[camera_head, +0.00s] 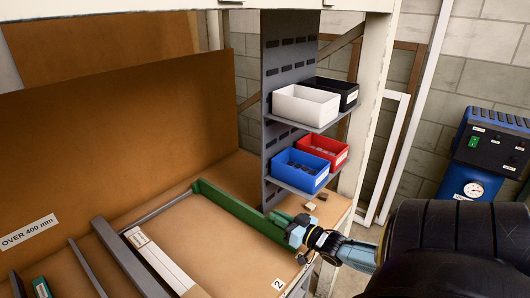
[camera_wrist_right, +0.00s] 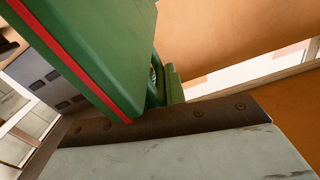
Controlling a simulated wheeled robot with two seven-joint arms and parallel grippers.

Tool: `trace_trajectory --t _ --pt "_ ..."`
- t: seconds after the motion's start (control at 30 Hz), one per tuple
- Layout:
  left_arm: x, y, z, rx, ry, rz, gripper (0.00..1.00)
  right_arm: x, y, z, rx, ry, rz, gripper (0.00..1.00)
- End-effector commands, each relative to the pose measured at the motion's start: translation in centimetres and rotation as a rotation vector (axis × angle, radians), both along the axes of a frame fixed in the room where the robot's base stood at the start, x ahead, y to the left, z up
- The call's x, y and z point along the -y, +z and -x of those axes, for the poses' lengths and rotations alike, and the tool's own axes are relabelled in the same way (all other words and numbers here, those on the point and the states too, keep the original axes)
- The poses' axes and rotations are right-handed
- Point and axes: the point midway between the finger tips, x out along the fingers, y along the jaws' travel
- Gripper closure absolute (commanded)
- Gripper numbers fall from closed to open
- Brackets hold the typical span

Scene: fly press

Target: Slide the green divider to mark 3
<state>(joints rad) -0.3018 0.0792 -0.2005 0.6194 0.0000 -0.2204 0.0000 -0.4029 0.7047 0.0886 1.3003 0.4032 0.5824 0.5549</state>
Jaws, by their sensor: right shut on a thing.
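The green divider (camera_head: 240,210) is a long upright strip on the brown shelf board, running from the back towards the front edge. My right gripper (camera_head: 293,228) is at its near end, shut on it. In the right wrist view, a large green piece with a red line, apparently the divider (camera_wrist_right: 105,45), fills the upper left close to the camera. The fingers' contact is partly hidden. A label with the number 2 (camera_head: 279,284) is on the board's front edge, to the left of the gripper. I see no mark 3. My left gripper is not in view.
White and black bins (camera_head: 305,104) and blue and red bins (camera_head: 300,170) sit on small shelves on a grey panel just behind the gripper. A blue machine (camera_head: 488,160) stands right.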

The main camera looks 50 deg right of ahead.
Motion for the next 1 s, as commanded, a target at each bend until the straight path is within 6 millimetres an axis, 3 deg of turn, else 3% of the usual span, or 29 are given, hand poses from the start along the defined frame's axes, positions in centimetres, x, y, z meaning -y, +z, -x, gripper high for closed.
trace_trajectory --t 0.27,0.3,0.43,0.77,1.0 --pt "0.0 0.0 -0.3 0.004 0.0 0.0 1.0 0.5 0.1 0.0 -0.002 -0.008 0.002 1.0" --pt "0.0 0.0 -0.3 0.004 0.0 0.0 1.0 0.6 0.1 0.0 -0.002 -0.008 0.003 0.85" --pt "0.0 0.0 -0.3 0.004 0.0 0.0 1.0 0.4 0.1 -0.1 -0.002 -0.006 0.003 0.68" --pt "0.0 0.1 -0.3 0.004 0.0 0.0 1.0 0.2 0.0 0.2 -0.004 -0.002 0.003 0.67" --pt "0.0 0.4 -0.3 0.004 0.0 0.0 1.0 0.0 -0.1 3.5 -0.008 -0.002 0.002 0.67"
